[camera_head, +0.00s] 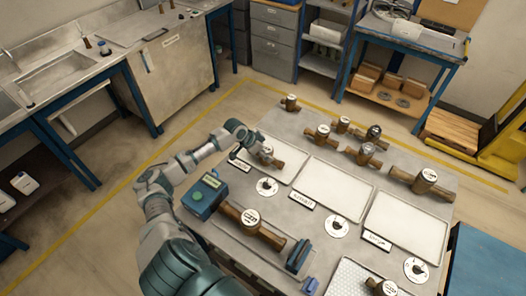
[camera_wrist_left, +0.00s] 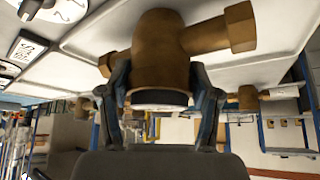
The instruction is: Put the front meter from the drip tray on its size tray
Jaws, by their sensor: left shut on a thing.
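My left gripper (camera_head: 256,146) is shut on a brass-brown meter (camera_head: 267,153) with a pale round top. The meter is at the left of three pale size trays (camera_head: 287,174); I cannot tell if it touches the tray. In the left wrist view the two fingers (camera_wrist_left: 162,105) clasp the brown meter body (camera_wrist_left: 160,50), with its pipe end pointing right. A perforated pale tray, seemingly the drip tray (camera_head: 345,279), is at the bottom edge with another meter (camera_head: 381,287) on it. My right gripper is not in view.
The middle tray (camera_head: 335,188) and right tray (camera_head: 406,222) look empty. Several brass meters (camera_head: 366,154) stand along the bench's far side. A long meter (camera_head: 250,220) sits between a green-buttoned box (camera_head: 203,195) and a blue clamp (camera_head: 299,256). Round discs and labels lie before the trays.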

